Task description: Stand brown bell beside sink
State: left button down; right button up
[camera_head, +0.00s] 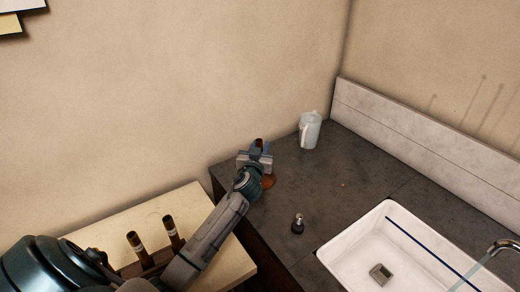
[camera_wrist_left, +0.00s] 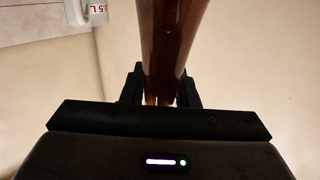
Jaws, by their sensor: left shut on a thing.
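The brown bell shows in the head view as a brown flare (camera_head: 269,182) below my left gripper (camera_head: 257,156), over the counter's back left corner. My left gripper is shut on the bell; in the left wrist view its brown tube (camera_wrist_left: 168,45) runs up between the dark fingers (camera_wrist_left: 160,88). The gripper hides much of the bell in the head view, and I cannot tell whether its rim touches the counter. The white sink (camera_head: 345,252) is set into the counter at the lower right, apart from the bell. My right gripper is not in view.
A white jug (camera_head: 310,131) stands near the back corner. Two brown tubes stand in a holder (camera_head: 152,265) on the pale table (camera_head: 110,235). A tap (camera_head: 500,247) reaches over the sink. The counter between has free room.

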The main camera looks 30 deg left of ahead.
pick_arm(q)
jog(key=c, duration=1.1)
grip_release()
jog(key=v, duration=1.2)
jog(key=shift+b, duration=0.35)
